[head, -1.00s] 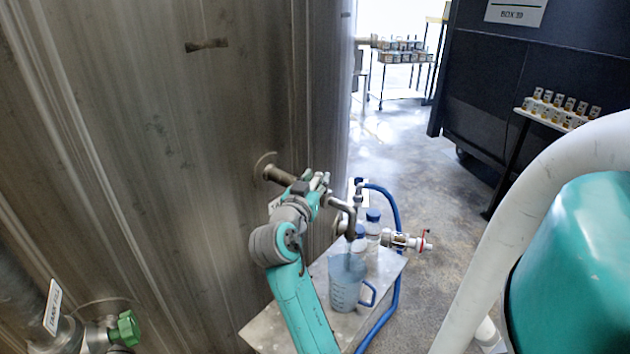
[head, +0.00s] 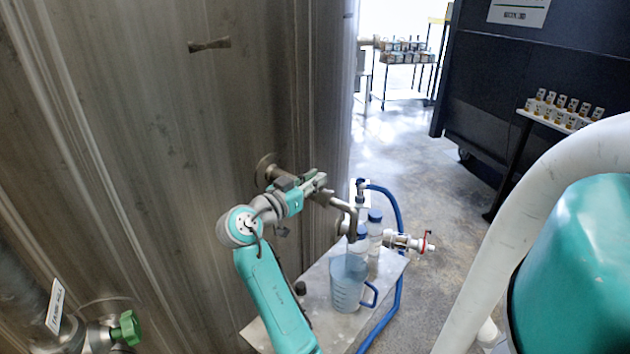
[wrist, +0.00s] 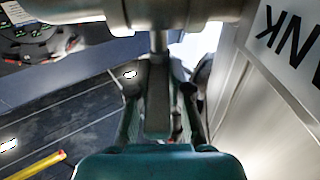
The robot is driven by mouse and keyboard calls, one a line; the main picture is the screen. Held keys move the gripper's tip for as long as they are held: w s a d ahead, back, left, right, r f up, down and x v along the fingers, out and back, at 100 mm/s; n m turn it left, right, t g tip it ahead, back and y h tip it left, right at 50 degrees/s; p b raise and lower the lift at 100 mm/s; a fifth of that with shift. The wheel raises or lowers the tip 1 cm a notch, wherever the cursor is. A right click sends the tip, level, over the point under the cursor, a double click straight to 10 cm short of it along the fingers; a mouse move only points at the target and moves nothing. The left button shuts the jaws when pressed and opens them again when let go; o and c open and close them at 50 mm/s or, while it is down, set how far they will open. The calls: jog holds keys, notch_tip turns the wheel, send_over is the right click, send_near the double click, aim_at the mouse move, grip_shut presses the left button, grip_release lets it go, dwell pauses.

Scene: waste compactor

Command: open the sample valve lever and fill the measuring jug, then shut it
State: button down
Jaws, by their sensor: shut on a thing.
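My gripper (head: 318,184) is at the sample valve on the tank wall, left of the bent metal spout (head: 347,212). In the wrist view its fingers (wrist: 158,100) are shut on the grey valve lever (wrist: 157,112), which runs down from the valve pipe (wrist: 185,12). The lever is mostly hidden by my gripper in the head view. The translucent blue measuring jug (head: 346,288) stands upright on the small metal table (head: 318,278), under the spout, its handle to the right. I cannot tell its liquid level clearly.
White bottles with blue caps (head: 374,232) stand close behind the jug. A blue hose (head: 397,225) loops right of the table beside a red-handled fitting (head: 424,242). A green-handled valve (head: 127,328) is at lower left. The floor to the right is open.

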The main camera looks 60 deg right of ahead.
dwell(0.3)
jog(key=c, duration=1.1)
grip_release()
jog(key=v, duration=1.2)
